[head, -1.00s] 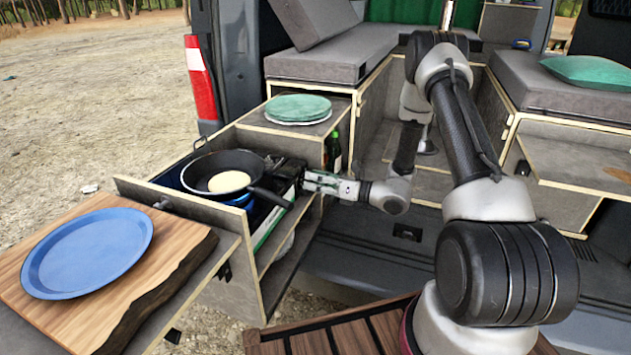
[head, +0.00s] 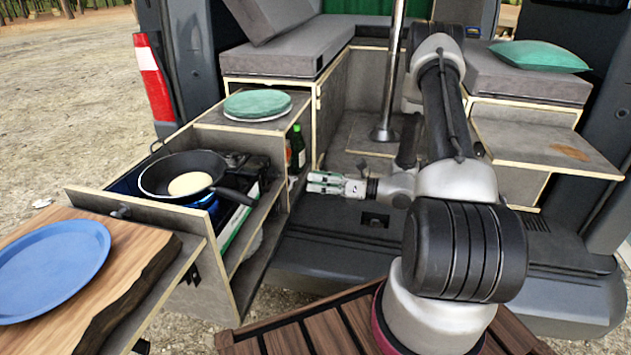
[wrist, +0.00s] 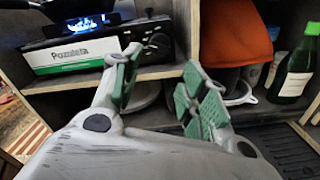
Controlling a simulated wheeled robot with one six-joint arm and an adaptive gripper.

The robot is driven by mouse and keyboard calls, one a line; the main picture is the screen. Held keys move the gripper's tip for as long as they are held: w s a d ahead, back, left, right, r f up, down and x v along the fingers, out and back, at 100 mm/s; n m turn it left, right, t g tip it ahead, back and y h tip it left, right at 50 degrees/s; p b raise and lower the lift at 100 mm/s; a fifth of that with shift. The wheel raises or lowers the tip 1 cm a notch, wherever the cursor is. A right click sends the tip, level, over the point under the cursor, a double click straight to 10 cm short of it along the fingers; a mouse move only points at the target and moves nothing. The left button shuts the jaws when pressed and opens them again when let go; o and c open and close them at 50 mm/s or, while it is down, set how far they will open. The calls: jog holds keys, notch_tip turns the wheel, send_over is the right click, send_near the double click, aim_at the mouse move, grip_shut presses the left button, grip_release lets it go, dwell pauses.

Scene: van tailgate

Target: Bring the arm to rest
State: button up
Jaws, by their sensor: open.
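My gripper (head: 310,182) is open and empty in the head view, just right of the pull-out kitchen drawer unit and above the van's rear sill. In the wrist view my gripper (wrist: 155,90) shows its two green-padded fingers spread apart with nothing between them. They point toward the open shelves of the kitchen unit. My arm reaches out from the lower right and bends back to the left.
A pan (head: 183,176) with a pale pancake (head: 190,184) sits on the stove (wrist: 75,50), whose blue flame shows. A green bottle (wrist: 293,70) stands beside an orange item (wrist: 237,32). A blue plate (head: 52,270) lies on a wooden board (head: 138,262). A pole (head: 391,80) rises behind my arm.

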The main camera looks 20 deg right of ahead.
jog(key=s+a+n+g, duration=0.1)
jog(key=s+n+g, duration=0.95)
jog(key=s, duration=0.55)
jog(key=s+d+r+n+g+h, duration=0.4)
jog(key=s+d+r+n+h, duration=0.2)
jog(key=s+r+n+h, duration=0.35)
notch_tip(320, 180, up, 18)
jog(key=s+d+n+t+h, duration=0.1)
jog(key=s+n+t+h, duration=0.1)
jog(key=n+t+h, duration=0.3)
jog(key=n+t, duration=0.3)
jog(key=n, duration=0.2)
